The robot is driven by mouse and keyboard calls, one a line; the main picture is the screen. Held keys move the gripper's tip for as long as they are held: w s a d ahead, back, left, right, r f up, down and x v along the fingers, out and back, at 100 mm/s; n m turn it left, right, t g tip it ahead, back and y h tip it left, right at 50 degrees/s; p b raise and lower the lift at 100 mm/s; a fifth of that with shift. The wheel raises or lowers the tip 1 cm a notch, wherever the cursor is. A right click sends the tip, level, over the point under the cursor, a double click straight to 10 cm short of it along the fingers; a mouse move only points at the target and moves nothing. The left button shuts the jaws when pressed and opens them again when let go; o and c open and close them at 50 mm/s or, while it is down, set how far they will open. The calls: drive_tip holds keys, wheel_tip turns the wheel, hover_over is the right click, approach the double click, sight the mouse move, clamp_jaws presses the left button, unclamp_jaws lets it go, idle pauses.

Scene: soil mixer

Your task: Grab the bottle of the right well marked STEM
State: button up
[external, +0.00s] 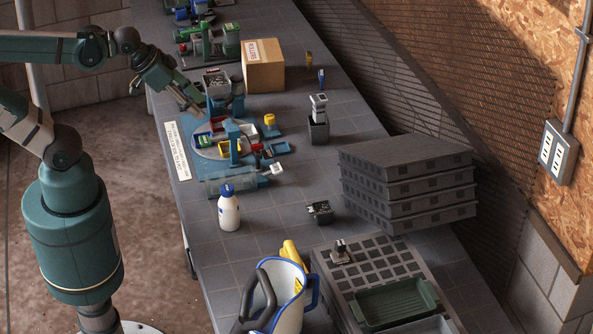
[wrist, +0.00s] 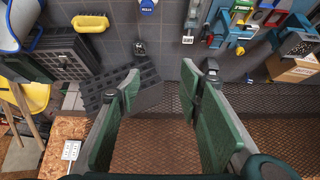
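A white bottle with a blue cap (external: 229,210) stands upright on the near left part of the table. Part of it shows at the top edge of the wrist view (wrist: 147,6). The blue soil mixer (external: 233,148) stands behind it, with a round plate (external: 207,151) bearing small coloured bins; it also shows at upper right in the wrist view (wrist: 237,22). I cannot read a STEM mark or tell which well it names. My gripper (external: 195,98) is above the table by the mixer's far left side. In the wrist view its green fingers (wrist: 166,88) are apart with nothing between them.
Stacked grey trays (external: 405,182) stand at the right, near the mesh wall. A cardboard box (external: 264,68) stands beyond the mixer. A white and blue pitcher (external: 290,296) and a seed tray (external: 365,255) fill the near end. Bare table lies around the bottle.

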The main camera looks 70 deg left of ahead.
drive_tip(key=shift+o, duration=0.3)
drive_tip(key=o, duration=0.5)
drive_tip(key=n+g+b, duration=0.3)
drive_tip(key=n, duration=0.5)
hover_over(227, 187)
drive_tip(key=s+a, duration=0.2)
wheel_tip(227, 187, down, 11)
drive_tip(key=f+n+g+b, duration=0.1)
drive_tip(key=f+n, duration=0.2)
drive_tip(key=f, duration=0.1)
drive_tip(key=w+d+f+n+g+h+b, duration=0.1)
drive_tip(key=f+n, duration=0.1)
drive_tip(key=f, duration=0.3)
drive_tip(key=w+f+n+g+b, duration=0.1)
drive_tip(key=f+n, duration=0.2)
drive_tip(key=f, duration=0.2)
drive_tip(key=shift+w+d+f+n+g+h, duration=0.15)
drive_tip(key=shift+d+n+g+h, duration=0.15)
drive_tip(key=shift+g, duration=0.1)
drive_tip(key=shift+f+n+b, duration=0.3)
drive_tip(key=shift+f+n, duration=0.2)
drive_tip(key=shift+f, duration=0.3)
